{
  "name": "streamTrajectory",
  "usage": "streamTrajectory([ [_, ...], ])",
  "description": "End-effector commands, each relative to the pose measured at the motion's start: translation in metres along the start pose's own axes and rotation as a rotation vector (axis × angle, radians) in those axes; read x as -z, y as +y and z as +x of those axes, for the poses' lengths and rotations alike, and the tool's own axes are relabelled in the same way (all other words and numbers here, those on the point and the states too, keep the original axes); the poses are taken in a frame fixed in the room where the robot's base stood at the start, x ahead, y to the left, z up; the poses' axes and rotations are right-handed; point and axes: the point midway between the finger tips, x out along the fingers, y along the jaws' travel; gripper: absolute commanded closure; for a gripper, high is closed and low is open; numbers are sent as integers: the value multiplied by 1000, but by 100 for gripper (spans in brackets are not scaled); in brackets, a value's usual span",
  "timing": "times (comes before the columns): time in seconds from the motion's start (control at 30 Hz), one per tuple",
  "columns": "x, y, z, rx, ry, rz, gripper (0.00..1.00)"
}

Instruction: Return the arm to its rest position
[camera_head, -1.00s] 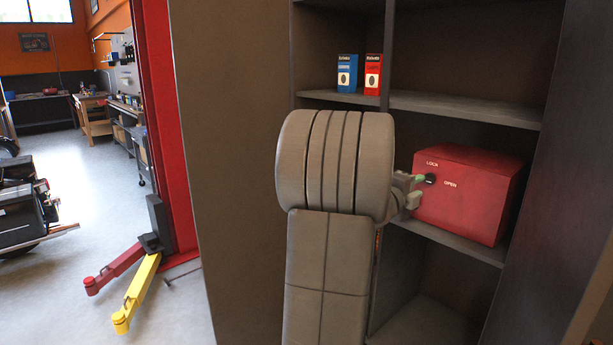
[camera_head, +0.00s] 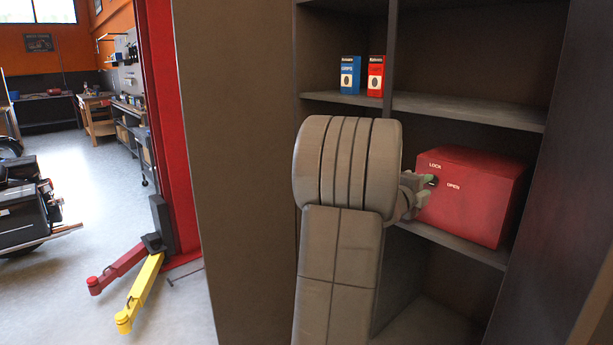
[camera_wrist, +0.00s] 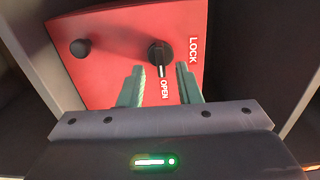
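A red box (camera_head: 478,205) with LOCK and OPEN labels stands on the cabinet's middle shelf. The wrist view shows its red face (camera_wrist: 112,75) with a black knob (camera_wrist: 160,56), whose pointer is turned toward OPEN. My gripper (camera_wrist: 160,78) has its two green-grey fingers spread apart with nothing held between them. The knob lies just beyond the fingertips, in line with the gap. In the head view my gripper (camera_head: 424,186) is close to the box's front face, partly hidden by my arm; contact cannot be told there.
A blue box (camera_head: 350,75) and a red box (camera_head: 376,76) stand on the upper shelf (camera_head: 465,109). The cabinet's side panel (camera_head: 240,150) is left of my arm. A red lift post (camera_head: 170,130) with yellow and red arms stands further left, with open floor beyond.

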Motion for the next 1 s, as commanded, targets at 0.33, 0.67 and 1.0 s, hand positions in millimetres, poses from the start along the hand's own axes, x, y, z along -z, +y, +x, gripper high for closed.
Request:
streamTrajectory([
  [0.33,-1,0,-69,2,-3,0,69],
  [0.67,0,0,-111,0,3,0,69],
  [1.0,1,0,-41,-1,4,0,69],
])
